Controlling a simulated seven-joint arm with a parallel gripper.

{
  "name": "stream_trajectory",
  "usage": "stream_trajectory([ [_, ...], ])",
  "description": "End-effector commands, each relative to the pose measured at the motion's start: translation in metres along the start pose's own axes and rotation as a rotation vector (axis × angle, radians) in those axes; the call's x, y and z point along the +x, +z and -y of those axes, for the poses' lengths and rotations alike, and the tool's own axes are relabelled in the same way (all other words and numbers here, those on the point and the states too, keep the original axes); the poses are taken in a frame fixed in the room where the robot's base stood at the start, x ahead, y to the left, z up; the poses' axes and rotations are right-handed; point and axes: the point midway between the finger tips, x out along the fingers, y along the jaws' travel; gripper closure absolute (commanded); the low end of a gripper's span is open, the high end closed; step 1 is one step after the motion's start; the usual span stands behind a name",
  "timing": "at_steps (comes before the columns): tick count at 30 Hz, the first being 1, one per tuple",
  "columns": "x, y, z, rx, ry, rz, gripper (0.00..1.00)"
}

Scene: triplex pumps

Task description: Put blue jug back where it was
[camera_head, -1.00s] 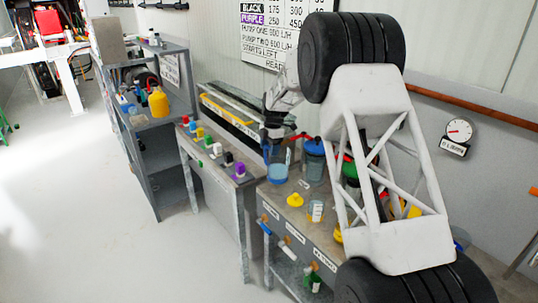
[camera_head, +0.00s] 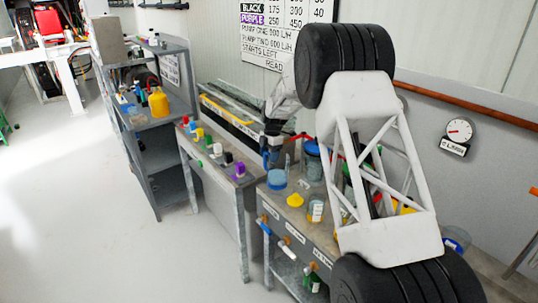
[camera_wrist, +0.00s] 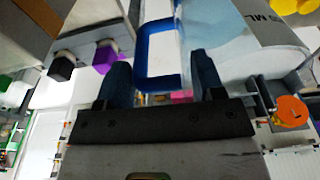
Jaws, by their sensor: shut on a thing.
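The blue jug (camera_head: 277,180) is a clear vessel with a blue handle and blue liquid low inside. It is at the left end of the near bench, roughly upright, and I cannot tell whether its base touches the top. My gripper (camera_head: 271,157) is above and behind it, shut on its handle. In the wrist view, my gripper (camera_wrist: 162,80) has the blue handle (camera_wrist: 150,55) between its two fingers. The jug's clear wall (camera_wrist: 225,30) spreads to the upper right, with part of a marking showing. My arm hides part of the bench behind it.
A yellow piece (camera_head: 295,200) and a clear beaker (camera_head: 316,211) stand close on the near bench (camera_head: 283,218). A darker lidded vessel (camera_head: 313,160) is just right of the jug. The bench to the left carries several coloured blocks, including a purple one (camera_head: 239,169).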

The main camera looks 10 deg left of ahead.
Motion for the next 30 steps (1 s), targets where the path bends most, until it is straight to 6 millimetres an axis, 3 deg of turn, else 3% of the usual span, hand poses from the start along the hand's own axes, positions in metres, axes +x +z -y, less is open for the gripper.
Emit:
stream_trajectory([
  [5, 0.002, 0.0, 0.0, 0.0, 0.0, 0.0, 0.86],
  [6, 0.003, 0.0, 0.0, 0.0, 0.0, 0.0, 0.35],
  [11, 0.003, 0.0, 0.0, 0.0, 0.0, 0.0, 0.12],
  [23, -0.001, 0.0, 0.0, 0.0, 0.001, 0.0, 0.12],
  [30, -0.02, 0.0, 0.0, 0.0, 0.002, 0.001, 0.12],
])
